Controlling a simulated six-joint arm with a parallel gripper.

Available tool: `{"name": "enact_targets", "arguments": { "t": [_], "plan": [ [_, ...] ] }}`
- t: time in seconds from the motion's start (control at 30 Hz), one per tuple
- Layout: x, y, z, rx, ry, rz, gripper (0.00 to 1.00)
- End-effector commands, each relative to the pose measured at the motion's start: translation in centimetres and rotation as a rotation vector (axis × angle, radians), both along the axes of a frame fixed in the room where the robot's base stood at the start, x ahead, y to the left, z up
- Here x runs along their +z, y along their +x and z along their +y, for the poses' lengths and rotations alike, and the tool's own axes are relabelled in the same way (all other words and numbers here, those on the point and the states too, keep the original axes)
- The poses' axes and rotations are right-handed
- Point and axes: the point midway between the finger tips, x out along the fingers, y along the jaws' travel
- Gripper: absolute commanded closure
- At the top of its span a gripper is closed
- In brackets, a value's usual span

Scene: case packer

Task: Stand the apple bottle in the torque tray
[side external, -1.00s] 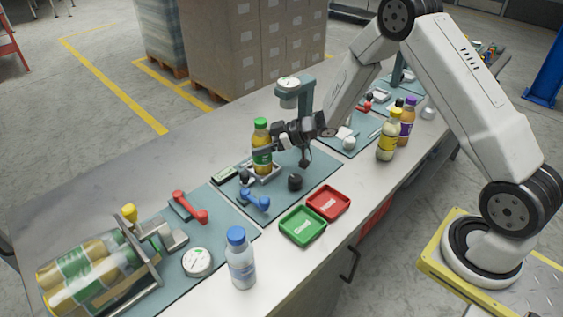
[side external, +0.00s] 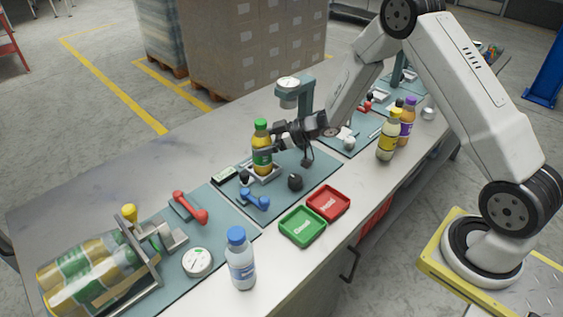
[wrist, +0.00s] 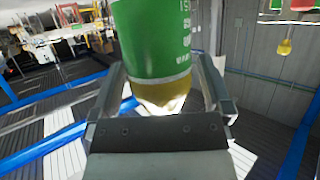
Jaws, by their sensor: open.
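The apple bottle (side external: 261,158), amber with a green label and green cap, stands upright in the small grey torque tray (side external: 272,176) on the teal mat. Its base is partly hidden by the tray's edge. My gripper (side external: 277,138) is open at the bottle's right side, at about upper-body height. In the wrist view, the bottle's green label (wrist: 152,40) shows large ahead, between the spread fingers of my gripper (wrist: 162,75). Gaps show beside the bottle, and I see no finger pressing on it.
A gauge stand (side external: 306,95) rises behind the tray. A blue-handled tool (side external: 255,199) and a black knob (side external: 295,181) lie in front. Green (side external: 302,226) and red (side external: 328,203) trays sit nearer the edge. A blue-capped bottle (side external: 240,260) and a yellow bottle (side external: 388,138) stand apart.

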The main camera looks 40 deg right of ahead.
Motion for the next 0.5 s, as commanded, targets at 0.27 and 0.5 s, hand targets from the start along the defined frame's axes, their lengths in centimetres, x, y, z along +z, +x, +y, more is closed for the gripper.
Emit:
{"name": "enact_targets", "arguments": {
  "t": [0.27, 0.5],
  "plan": [
    [1.5, -2.5, -2.4, -0.005, -0.001, -0.002, 0.0],
    [3.0, -5.2, -4.8, -0.004, 0.0, -0.002, 0.0]
  ]
}}
